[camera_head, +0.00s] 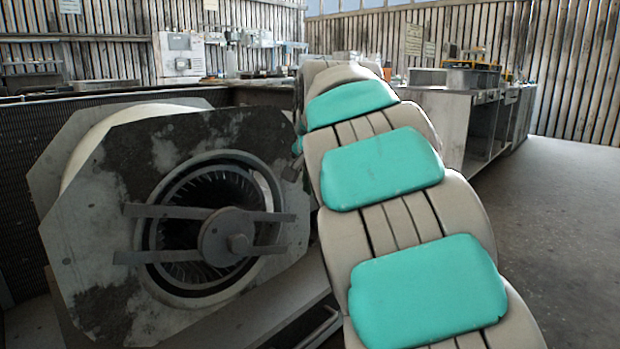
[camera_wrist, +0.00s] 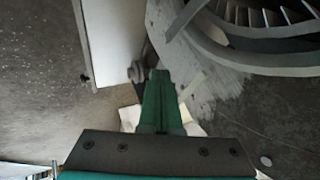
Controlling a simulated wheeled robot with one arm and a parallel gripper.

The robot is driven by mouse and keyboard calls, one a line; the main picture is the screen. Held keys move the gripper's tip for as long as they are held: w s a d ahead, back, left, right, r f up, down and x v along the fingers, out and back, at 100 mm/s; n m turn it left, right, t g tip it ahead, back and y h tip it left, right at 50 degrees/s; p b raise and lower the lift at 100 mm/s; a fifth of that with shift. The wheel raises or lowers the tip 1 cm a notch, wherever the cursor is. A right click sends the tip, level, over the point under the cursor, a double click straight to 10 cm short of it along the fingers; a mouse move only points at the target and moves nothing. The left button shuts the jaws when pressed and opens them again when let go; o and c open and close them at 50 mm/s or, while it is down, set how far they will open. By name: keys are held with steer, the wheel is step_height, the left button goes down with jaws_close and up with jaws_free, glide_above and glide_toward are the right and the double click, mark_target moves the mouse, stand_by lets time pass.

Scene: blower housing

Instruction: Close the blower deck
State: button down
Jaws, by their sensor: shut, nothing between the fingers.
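The blower (camera_head: 215,235) stands at the left in the head view, with a worn grey side plate, a round inlet with a finned wheel and a central hub on two bars. A flat ledge, perhaps the deck (camera_head: 265,312), runs beneath it. In the wrist view the inlet ring (camera_wrist: 240,55) shows at the upper right. My gripper (camera_wrist: 158,74) shows there with its green fingers together and nothing held. A small dark fitting (camera_wrist: 137,72) lies just left of the fingertips; I cannot tell whether they touch. In the head view my arm hides the gripper and the blower's right side.
A white panel (camera_wrist: 108,35) lies left of the fingers in the wrist view. A dark mesh wall (camera_head: 22,165) stands behind the blower at left. Workbenches (camera_head: 440,115) with equipment stand at the back. The concrete floor (camera_head: 560,220) at right is clear.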

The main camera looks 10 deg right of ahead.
steer(key=w+f, duration=0.1)
steer(key=w, duration=0.1)
steer(key=w+a+f, duration=0.1)
steer(key=w, duration=0.1)
steer(key=w+a+f, duration=0.1)
steer(key=shift+w+a+f+b, duration=0.1)
steer(key=shift+w+f+b, duration=0.05)
steer(key=shift+w+b, duration=0.2)
